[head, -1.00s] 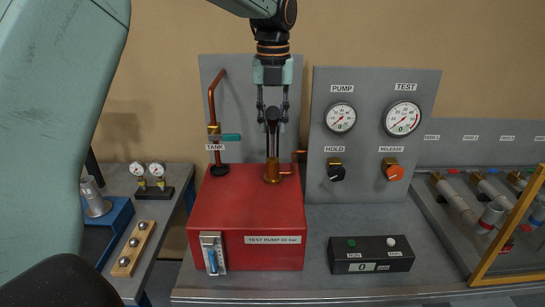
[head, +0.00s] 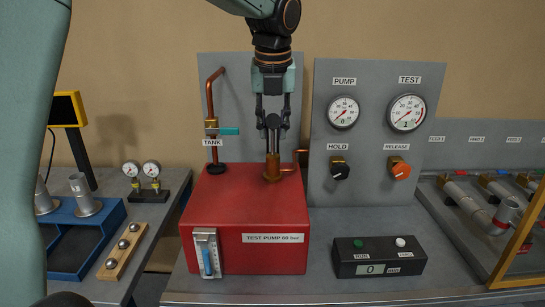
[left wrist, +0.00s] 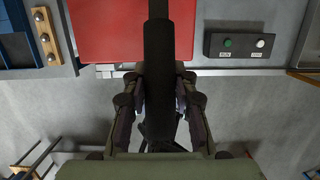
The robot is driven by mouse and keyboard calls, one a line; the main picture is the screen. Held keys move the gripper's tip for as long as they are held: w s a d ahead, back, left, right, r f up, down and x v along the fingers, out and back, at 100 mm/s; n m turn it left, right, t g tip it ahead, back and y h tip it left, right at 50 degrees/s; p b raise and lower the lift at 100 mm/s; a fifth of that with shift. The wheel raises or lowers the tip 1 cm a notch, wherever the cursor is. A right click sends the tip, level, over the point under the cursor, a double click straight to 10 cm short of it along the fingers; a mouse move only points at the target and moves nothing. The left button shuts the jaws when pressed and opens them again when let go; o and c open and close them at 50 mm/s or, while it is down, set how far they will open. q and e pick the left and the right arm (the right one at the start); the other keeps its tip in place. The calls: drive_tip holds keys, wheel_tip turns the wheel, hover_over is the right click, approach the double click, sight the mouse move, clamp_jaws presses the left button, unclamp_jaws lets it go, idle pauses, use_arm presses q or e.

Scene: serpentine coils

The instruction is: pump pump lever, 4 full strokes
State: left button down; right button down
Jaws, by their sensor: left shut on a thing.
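The red test pump box (head: 245,205) stands on the grey bench. A brass pump cylinder (head: 272,168) sits on its top. The pump lever (head: 272,143) rises from the cylinder towards me; its dark grip shows in the left wrist view (left wrist: 158,70). My left gripper (head: 272,116) is shut on the lever's upper end, and in the left wrist view its fingers (left wrist: 158,103) lie on both sides of the grip. My right gripper is not in view.
A panel behind holds the PUMP gauge (head: 343,112), TEST gauge (head: 407,112), black HOLD knob (head: 339,171) and orange RELEASE knob (head: 399,171). A black counter box (head: 379,262) reading 0 stands right of the pump. A copper pipe (head: 210,98) rises at the left.

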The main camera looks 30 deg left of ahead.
use_arm(q)
wheel_tip(320, 180, down, 10)
drive_tip(key=s+t+y+b, duration=0.1)
drive_tip(key=t+y+b, duration=0.1)
drive_tip(key=b, duration=1)
drive_tip(key=shift+s+d+t, duration=0.25)
drive_tip(key=shift+d+t, duration=0.2)
drive_tip(key=shift+t, duration=0.45)
drive_tip(key=c, duration=1)
unclamp_jaws()
